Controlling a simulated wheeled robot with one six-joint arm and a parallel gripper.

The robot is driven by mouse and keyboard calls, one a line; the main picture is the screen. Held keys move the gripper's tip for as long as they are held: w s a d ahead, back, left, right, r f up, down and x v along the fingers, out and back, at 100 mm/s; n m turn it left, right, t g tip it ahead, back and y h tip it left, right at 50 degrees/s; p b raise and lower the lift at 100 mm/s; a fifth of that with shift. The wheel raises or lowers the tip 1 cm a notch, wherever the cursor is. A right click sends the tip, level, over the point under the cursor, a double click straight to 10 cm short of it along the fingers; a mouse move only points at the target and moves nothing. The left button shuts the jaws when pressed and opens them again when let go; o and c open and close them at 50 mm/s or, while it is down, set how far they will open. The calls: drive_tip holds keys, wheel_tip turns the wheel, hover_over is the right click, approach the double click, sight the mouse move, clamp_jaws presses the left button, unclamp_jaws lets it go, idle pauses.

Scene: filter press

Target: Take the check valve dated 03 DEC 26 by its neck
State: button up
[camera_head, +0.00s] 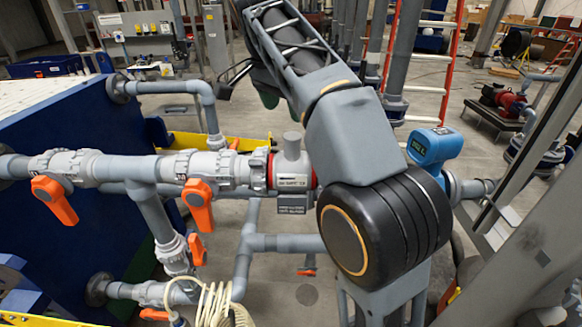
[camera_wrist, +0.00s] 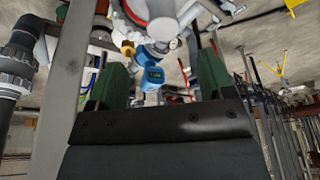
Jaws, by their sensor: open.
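I cannot make out a check valve dated 03 DEC 26 in either view; no such date is legible. My gripper (camera_wrist: 161,64) shows in the wrist view as two dark green fingers spread apart, with nothing held between them. In the head view my arm hides most of the gripper. A grey fitting with a red ring and a small label (camera_head: 292,165) sits in the horizontal pipe, left of my arm. I cannot tell whether it is a check valve.
Grey pipes with orange-handled valves (camera_head: 198,193) run across the left. A blue flow meter (camera_head: 434,146) stands right of my arm and also shows beyond my fingers in the wrist view (camera_wrist: 152,74).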

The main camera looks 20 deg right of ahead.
sight(292, 136)
drive_tip(key=x, duration=0.6)
drive_tip(key=shift+b, duration=0.4)
drive_tip(key=shift+w+p+x, duration=0.15)
drive_tip(key=shift+p+x, duration=0.1)
drive_tip(key=shift+x, duration=1.05)
drive_tip(key=shift+w+p+x, duration=0.1)
drive_tip(key=shift+p+x, duration=0.15)
drive_tip(key=shift+x, duration=1.05)
drive_tip(key=c, duration=1)
